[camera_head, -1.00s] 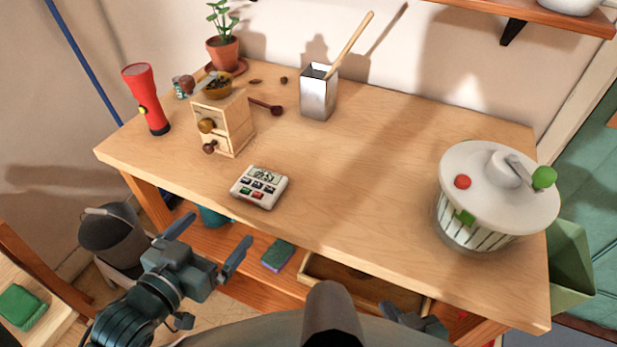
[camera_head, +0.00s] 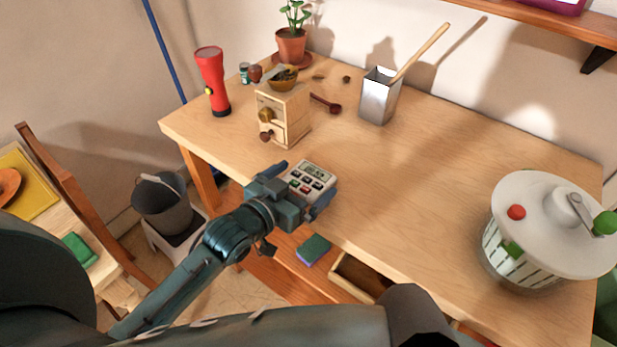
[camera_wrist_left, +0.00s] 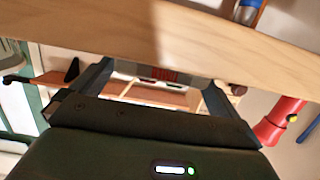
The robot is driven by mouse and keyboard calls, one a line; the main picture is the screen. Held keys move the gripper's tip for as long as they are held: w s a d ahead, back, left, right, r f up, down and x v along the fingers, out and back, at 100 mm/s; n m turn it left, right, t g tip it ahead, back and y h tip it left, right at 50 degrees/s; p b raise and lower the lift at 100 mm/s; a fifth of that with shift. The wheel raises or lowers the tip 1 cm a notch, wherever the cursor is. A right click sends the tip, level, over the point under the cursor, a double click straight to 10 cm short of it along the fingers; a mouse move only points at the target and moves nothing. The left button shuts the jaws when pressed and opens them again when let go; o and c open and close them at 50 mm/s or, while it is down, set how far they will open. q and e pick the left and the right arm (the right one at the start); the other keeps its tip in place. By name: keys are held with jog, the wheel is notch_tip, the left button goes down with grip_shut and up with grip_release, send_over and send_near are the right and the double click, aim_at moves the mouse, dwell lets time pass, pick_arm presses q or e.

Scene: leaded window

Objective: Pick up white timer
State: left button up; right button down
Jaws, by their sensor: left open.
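The white timer (camera_head: 314,176), with a small display and rows of dark, red and green buttons, lies on the wooden table (camera_head: 430,185) near its front edge. My left gripper (camera_head: 305,183) is open at the timer's near side, one finger to each side of it. The gripper hides the timer's near part. In the left wrist view, the open fingers (camera_wrist_left: 155,88) frame a partly visible piece of the timer (camera_wrist_left: 150,72). Whether the fingers touch it I cannot tell. My right gripper is not seen.
A wooden grinder box (camera_head: 284,115) and a red flashlight (camera_head: 211,80) stand behind the timer. A metal holder (camera_head: 380,97) with a wooden stick is farther back. A lidded white container (camera_head: 550,225) stands at right. The middle of the table is clear.

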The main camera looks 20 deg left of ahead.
pick_arm(q)
jog(key=shift+x, duration=1.25)
jog(key=shift+r, duration=0.1)
jog(key=c, duration=0.9)
